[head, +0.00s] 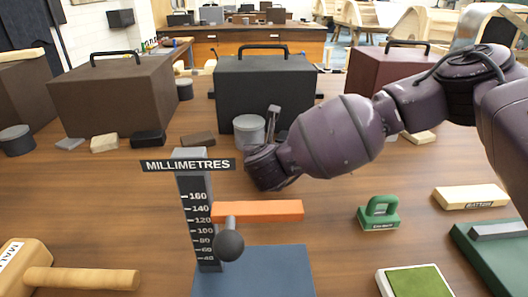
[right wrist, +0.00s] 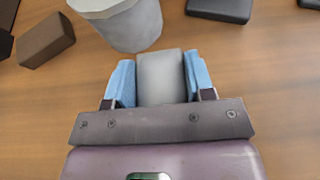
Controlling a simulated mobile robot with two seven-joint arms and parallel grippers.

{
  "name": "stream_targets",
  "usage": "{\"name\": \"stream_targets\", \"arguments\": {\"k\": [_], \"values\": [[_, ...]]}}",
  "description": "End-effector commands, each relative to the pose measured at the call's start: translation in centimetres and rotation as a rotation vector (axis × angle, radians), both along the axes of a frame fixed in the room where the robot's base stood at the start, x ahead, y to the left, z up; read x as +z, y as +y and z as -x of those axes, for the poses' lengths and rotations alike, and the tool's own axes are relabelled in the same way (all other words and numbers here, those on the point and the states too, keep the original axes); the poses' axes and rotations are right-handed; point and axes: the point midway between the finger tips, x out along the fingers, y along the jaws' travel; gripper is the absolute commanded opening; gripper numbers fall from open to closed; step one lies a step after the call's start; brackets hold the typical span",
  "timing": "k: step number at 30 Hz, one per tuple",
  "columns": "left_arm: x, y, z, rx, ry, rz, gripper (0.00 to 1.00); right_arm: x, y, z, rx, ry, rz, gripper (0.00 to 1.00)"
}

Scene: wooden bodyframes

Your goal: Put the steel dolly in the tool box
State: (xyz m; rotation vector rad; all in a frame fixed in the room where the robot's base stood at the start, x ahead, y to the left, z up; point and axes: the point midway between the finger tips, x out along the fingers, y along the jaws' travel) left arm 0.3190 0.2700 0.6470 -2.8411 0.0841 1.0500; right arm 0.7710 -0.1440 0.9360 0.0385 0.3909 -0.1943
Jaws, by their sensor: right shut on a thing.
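My right gripper (right wrist: 160,78) is shut on a smooth grey block, which I take to be the steel dolly (right wrist: 163,76); it sits between the two blue fingers in the right wrist view. In the head view my right arm comes in from the right, and its wrist hides the fingers and the held block. The wrist is just in front of a grey tin. Three handled boxes could be the tool box: a brown one (head: 112,97), a black one (head: 264,95) and a dark red one (head: 380,68). All look closed; no label shows. My left gripper is not in view.
The grey tin (right wrist: 130,24) stands just beyond the gripper, with a brown block (right wrist: 47,40) to its left. A height gauge with an orange arm (head: 258,211), a mallet (head: 80,278) and a green-handled stamp (head: 379,213) stand nearer.

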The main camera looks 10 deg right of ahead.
Motion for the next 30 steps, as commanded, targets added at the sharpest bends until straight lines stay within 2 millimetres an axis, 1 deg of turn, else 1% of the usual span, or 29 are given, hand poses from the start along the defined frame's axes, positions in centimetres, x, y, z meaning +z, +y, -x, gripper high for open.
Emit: {"name": "stream_targets", "arguments": {"k": [1, 4, 5, 9, 17, 21, 23, 26, 30], "values": [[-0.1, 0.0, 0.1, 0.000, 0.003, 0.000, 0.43, 0.2, 0.0, -0.1, 0.000, -0.005, -0.001, 0.00], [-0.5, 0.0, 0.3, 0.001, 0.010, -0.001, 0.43, -0.2, 0.0, -0.1, 0.001, -0.003, -0.001, 0.00], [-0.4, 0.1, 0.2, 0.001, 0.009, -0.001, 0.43, -0.3, 0.0, 0.0, 0.000, 0.001, 0.000, 0.52], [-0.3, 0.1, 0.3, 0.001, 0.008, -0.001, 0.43, -0.2, 0.0, 0.0, 0.000, -0.001, 0.000, 0.73], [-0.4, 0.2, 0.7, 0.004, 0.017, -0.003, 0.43, -0.2, 0.0, 0.0, 0.000, 0.000, 0.000, 0.74], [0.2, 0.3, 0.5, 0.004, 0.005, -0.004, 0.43, 0.4, 0.0, 0.0, 0.000, -0.003, 0.001, 0.74], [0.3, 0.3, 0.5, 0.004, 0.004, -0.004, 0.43, 0.6, 0.2, 0.6, 0.002, -0.002, 0.000, 0.74], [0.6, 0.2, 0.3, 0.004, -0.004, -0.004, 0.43, 1.3, 0.4, 2.1, 0.002, -0.003, 0.000, 0.74], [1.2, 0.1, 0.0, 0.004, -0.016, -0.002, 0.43, 2.4, 0.9, 4.6, 0.001, -0.003, -0.001, 0.74]]}}
